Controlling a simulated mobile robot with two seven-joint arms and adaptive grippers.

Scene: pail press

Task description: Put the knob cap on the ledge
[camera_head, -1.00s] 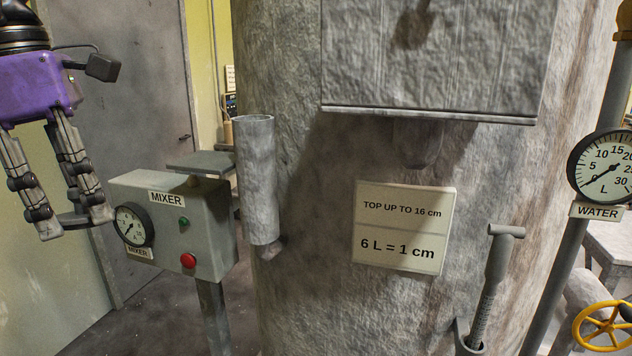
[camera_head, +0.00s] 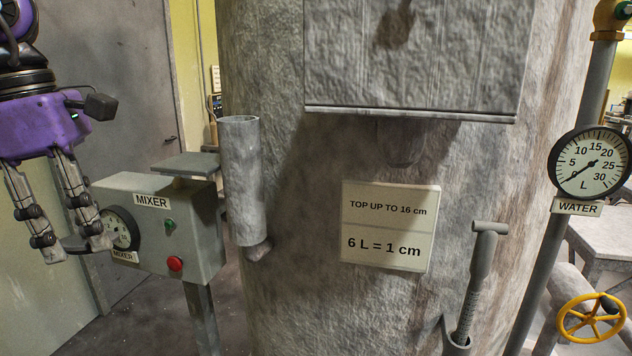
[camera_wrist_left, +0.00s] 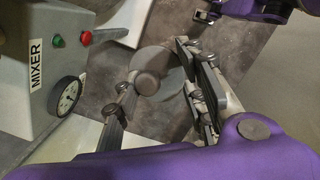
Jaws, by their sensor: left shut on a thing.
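My left gripper (camera_head: 76,251) hangs fingers down at the far left of the head view, beside the mixer box. It is shut on the knob cap (camera_head: 74,246), a dark grey disc mostly hidden by the fingers. In the left wrist view the cap (camera_wrist_left: 170,70) shows as a round grey disc with a raised round knob in its middle, between the fingers. The ledge appears to be the small flat grey plate (camera_head: 187,163) behind the top of the mixer box, to the right of and higher than the cap.
The grey mixer box (camera_head: 190,225) has a gauge and a green and a red button. A grey upright tube (camera_head: 242,180) on the big rough tank (camera_head: 300,250) stands just right of the plate. The water gauge (camera_head: 590,163) and yellow valve wheel (camera_head: 590,318) are far right.

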